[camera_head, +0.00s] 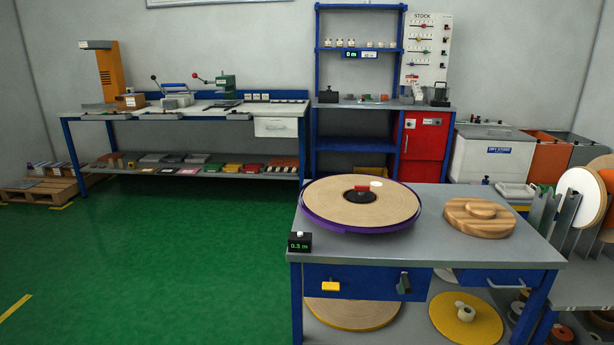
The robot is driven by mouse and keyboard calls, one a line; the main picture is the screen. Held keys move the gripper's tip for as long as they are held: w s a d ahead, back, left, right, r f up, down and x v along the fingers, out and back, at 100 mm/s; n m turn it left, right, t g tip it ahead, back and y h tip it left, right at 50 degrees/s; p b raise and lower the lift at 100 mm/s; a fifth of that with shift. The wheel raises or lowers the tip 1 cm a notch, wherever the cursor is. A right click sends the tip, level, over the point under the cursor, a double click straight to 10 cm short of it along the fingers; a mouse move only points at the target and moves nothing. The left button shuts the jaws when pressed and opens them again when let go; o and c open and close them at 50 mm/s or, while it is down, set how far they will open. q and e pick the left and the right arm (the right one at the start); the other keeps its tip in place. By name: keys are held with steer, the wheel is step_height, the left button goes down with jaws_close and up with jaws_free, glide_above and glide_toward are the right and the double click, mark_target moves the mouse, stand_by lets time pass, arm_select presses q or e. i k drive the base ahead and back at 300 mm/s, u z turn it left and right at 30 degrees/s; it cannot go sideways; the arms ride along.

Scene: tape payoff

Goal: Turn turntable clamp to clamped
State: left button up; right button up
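The turntable stands on the near bench at right and carries a tan disc (345,203) with a purple rim. At its middle is a black hub (362,195) with a small red piece (364,189) on top. A small white round piece (377,184) lies beside the hub. On the bench's blue front are a yellow block (331,286) and a black handle (403,284). I cannot tell for sure which part is the clamp, or its state. Neither of my grippers is in view.
The near bench (430,250) also bears a black display (299,242) reading 0.5 m and a round wooden piece (479,217). A rack of discs (581,196) stands at right. A long workbench (190,113) and blue shelving (358,145) stand behind.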

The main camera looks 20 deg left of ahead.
mark_target(362, 190)
steer(key=u, duration=0.3)
steer(key=i, duration=1.4)
steer(key=z, duration=0.65)
